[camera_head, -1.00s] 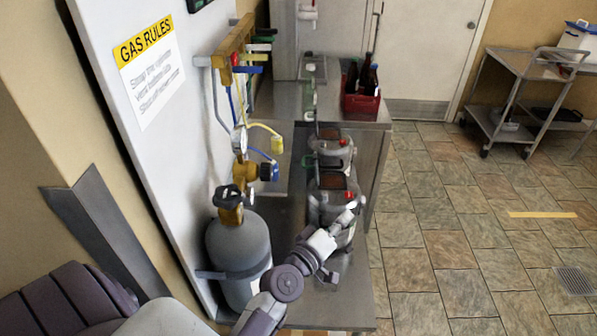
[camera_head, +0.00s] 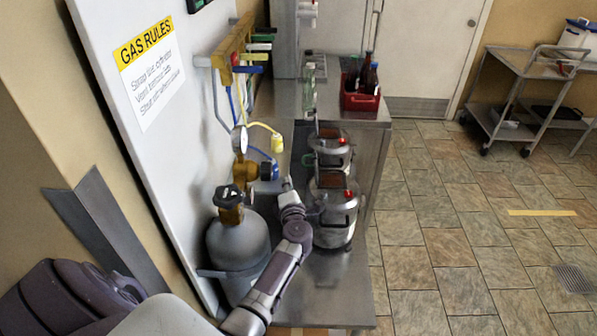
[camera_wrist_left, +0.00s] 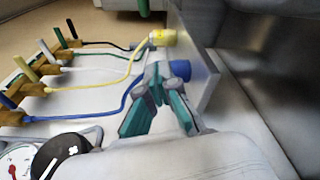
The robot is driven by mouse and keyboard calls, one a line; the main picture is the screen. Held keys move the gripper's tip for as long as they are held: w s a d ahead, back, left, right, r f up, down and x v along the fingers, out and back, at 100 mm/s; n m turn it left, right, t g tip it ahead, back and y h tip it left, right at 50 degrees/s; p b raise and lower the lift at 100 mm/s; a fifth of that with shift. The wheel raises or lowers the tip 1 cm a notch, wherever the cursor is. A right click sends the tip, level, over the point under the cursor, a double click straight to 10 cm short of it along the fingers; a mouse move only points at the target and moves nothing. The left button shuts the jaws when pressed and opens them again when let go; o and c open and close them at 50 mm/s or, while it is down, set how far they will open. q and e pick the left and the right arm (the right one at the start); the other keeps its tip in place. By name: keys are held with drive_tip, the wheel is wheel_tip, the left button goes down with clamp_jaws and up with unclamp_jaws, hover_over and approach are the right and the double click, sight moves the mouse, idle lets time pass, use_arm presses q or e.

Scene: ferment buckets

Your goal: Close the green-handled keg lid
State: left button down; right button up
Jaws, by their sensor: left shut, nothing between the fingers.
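Two grey metal kegs stand in line on the steel bench, the near keg (camera_head: 337,229) and the far keg (camera_head: 338,159). Both have dark reddish tops and a small red spot. A small dark green part, possibly the lid handle (camera_head: 308,159), shows at the left of the far keg; whether its lid is open is too small to tell. My left gripper (camera_head: 288,182) is shut and empty, left of the near keg and near the gas regulator. In the left wrist view its teal fingers (camera_wrist_left: 157,82) meet beside a blue connector; neither keg is recognisable there.
A grey gas cylinder (camera_head: 238,249) with a brass regulator (camera_head: 240,170) stands left of my arm. Yellow and blue hoses (camera_wrist_left: 112,84) hang close by. A red bottle crate (camera_head: 361,101) and a green bottle (camera_head: 309,88) stand farther back.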

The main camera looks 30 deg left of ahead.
use_arm(q)
drive_tip(key=shift+x, duration=1.1)
drive_tip(key=shift+w+d+r+p, duration=0.2)
drive_tip(key=shift+w+d+r, duration=0.1)
drive_tip(key=shift+w+d, duration=0.4)
drive_tip(key=shift+w+d+r+p, duration=0.2)
drive_tip(key=shift+w+d, duration=0.25)
drive_tip(key=shift+w, duration=0.45)
drive_tip(key=shift+a, duration=0.1)
